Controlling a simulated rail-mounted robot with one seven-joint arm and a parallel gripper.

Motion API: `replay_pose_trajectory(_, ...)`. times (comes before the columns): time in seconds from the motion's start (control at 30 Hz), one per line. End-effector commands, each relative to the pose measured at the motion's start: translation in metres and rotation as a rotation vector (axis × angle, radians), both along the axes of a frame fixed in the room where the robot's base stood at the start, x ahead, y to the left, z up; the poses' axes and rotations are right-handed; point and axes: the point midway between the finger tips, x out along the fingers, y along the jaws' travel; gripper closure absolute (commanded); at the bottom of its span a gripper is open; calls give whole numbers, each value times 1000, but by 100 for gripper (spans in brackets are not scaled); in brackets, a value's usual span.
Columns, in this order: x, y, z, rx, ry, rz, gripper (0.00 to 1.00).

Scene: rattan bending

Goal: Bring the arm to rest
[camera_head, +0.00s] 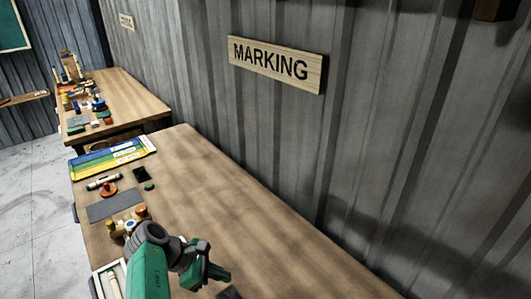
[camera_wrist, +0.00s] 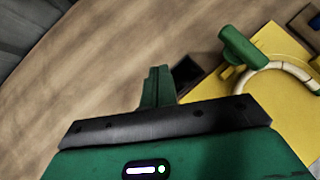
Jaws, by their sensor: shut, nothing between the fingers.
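My gripper (camera_wrist: 158,72) is at the end of my green and grey arm; in the head view it (camera_head: 222,275) hangs over the near part of the wooden marking table (camera_head: 215,185). Its green fingers are together in the wrist view, with nothing seen between them. A small dark block (camera_wrist: 186,71) lies just beyond the fingers to the right, apart from them as far as I can tell. My arm covers part of the table's near left edge.
In the wrist view a yellow board (camera_wrist: 222,110) carries a pale curved rattan piece (camera_wrist: 268,68) and a green cylinder-shaped part (camera_wrist: 243,45). In the head view, a coloured striped board (camera_head: 112,158) and a grey mat (camera_head: 115,204) lie at left. The table's right side is bare beside the corrugated wall (camera_head: 400,140).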

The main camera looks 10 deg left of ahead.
Motion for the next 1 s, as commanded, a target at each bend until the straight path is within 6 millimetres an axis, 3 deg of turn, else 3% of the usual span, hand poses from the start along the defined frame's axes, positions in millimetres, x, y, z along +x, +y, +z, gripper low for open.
replay_pose_trajectory(0.17,24,17,6,162,-157,-24,100)
replay_pose_trajectory(0.27,50,33,26,373,-352,-73,100)
replay_pose_trajectory(0.37,74,41,64,627,-578,-146,100)
replay_pose_trajectory(0.47,87,33,125,917,-825,-236,100)
replay_pose_trajectory(0.53,85,16,178,1130,-1000,-301,100)
replay_pose_trajectory(0.67,51,-35,279,1510,-1297,-384,100)
replay_pose_trajectory(0.8,-16,-91,369,1851,-1536,-400,100)
replay_pose_trajectory(1.0,-127,-150,452,2222,-1747,-316,100)
